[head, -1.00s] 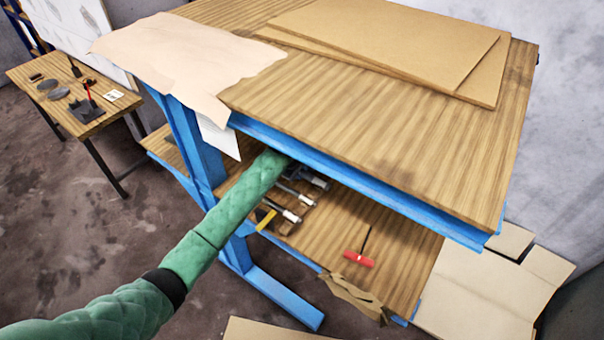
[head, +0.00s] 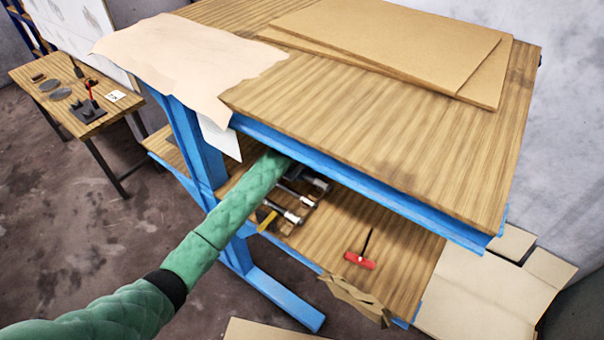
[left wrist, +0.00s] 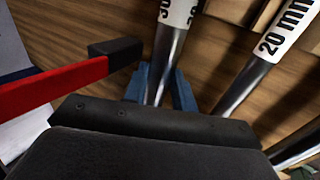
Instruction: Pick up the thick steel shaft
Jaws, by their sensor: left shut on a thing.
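The thick steel shaft (left wrist: 166,62) is a bright metal rod with a white label starting with "30", running up out of the top of the left wrist view. My left gripper (left wrist: 160,90) has its blue fingers on either side of this shaft and is shut on it. In the head view my green left arm reaches under the tabletop to the lower shelf, and the tabletop edge and arm hide most of the gripper. A thinner shaft (left wrist: 238,88) marked "20 mm" lies to the right, apart from the fingers. My right gripper is not in view.
The blue-edged tabletop (head: 400,130) overhangs the lower shelf (head: 335,225). On the shelf lie white-labelled shafts (head: 291,216), a yellow item (head: 267,221) and a red-handled tool (head: 360,261). In the wrist view a red bar (left wrist: 55,85) with a black end is close left of the gripper.

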